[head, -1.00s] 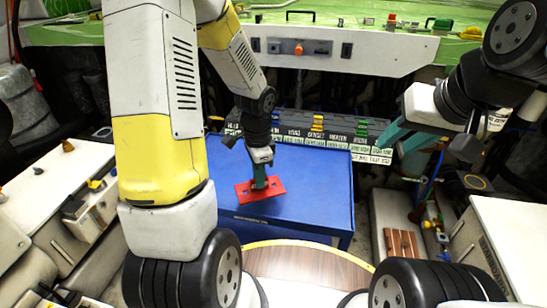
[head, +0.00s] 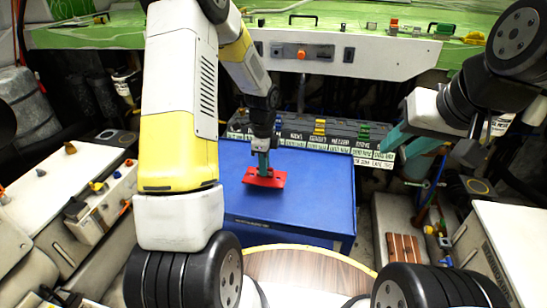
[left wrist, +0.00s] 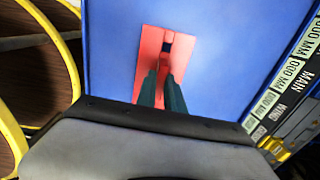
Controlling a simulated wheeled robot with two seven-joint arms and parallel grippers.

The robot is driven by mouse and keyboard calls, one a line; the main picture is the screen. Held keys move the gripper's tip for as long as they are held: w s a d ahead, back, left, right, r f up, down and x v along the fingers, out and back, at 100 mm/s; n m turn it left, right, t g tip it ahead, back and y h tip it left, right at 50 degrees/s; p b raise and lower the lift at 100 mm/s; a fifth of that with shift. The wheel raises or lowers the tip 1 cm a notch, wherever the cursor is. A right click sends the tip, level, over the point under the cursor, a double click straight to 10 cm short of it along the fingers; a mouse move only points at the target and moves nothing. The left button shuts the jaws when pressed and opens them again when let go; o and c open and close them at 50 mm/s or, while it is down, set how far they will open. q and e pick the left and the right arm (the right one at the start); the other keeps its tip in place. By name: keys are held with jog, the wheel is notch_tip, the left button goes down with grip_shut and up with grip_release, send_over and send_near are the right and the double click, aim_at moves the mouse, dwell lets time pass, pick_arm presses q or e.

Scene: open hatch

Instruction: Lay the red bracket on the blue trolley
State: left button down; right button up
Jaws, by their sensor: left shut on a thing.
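The red bracket (head: 264,180) is a flat plate with slots, over the blue top of the trolley (head: 300,215). My left gripper (head: 263,168) points down and is shut on the middle of the bracket. In the left wrist view the teal fingers (left wrist: 162,85) grip the red bracket (left wrist: 150,55), with plain blue trolley top all around it. I cannot tell whether the bracket touches the trolley top. My right gripper (head: 408,143) is at the right, away from the bracket, with its teal fingers apart and nothing between them.
A dark rack with labelled, coloured clips (head: 320,130) runs along the trolley's back edge. A round wooden table (head: 300,268) with a yellow rim stands in front. White cabinets flank left and right. The front and right of the trolley top are clear.

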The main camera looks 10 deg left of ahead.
pick_arm(q)
jog(key=shift+w+a, duration=0.1)
jog(key=shift+w, duration=0.9)
jog(key=shift+f, duration=1.8)
jog(key=shift+f, duration=0.15)
jog(key=c, duration=1.5)
grip_release()
jog(key=shift+o, duration=0.2)
